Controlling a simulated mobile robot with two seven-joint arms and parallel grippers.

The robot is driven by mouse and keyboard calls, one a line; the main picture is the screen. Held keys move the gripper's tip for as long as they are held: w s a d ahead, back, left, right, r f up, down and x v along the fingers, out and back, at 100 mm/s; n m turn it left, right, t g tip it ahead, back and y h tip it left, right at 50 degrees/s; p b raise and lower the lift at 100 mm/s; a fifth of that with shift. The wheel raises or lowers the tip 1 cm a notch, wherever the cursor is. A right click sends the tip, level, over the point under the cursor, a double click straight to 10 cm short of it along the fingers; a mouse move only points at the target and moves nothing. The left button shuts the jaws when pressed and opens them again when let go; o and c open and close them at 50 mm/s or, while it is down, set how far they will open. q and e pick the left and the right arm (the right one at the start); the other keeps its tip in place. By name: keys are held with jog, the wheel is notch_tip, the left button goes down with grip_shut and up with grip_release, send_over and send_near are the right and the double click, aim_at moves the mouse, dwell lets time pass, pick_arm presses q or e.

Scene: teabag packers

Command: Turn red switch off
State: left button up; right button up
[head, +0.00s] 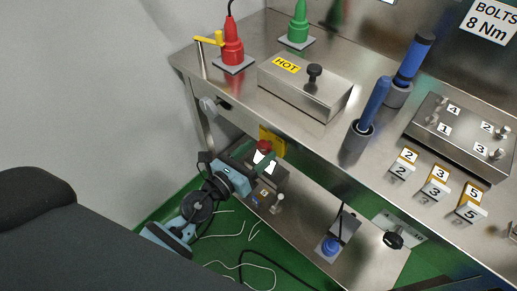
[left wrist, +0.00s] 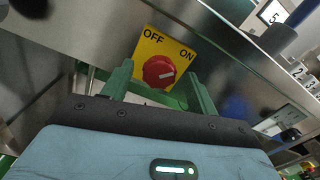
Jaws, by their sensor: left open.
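The red switch (left wrist: 158,72) is a round red knob on a yellow plate (left wrist: 181,50) marked OFF at left and ON at right. Its white pointer line is turned toward the ON side. It also shows in the head view (head: 263,146), below the front edge of the steel table. My left gripper (head: 257,161) is open in front of the switch. In the left wrist view its two green fingers stand on either side of the knob; I cannot tell whether they touch it. My right gripper is not in view.
The steel table (head: 225,93) carries a HOT box (head: 301,90), a red tool (head: 232,45), a green tool (head: 299,22) and blue-handled tools (head: 411,60). A lower shelf holds a blue button device (head: 329,246). Loose cables lie on the green floor.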

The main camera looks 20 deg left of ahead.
pick_arm(q)
jog(key=shift+w+d, duration=0.25)
jog(key=shift+w, duration=0.3)
jog(key=c, duration=1)
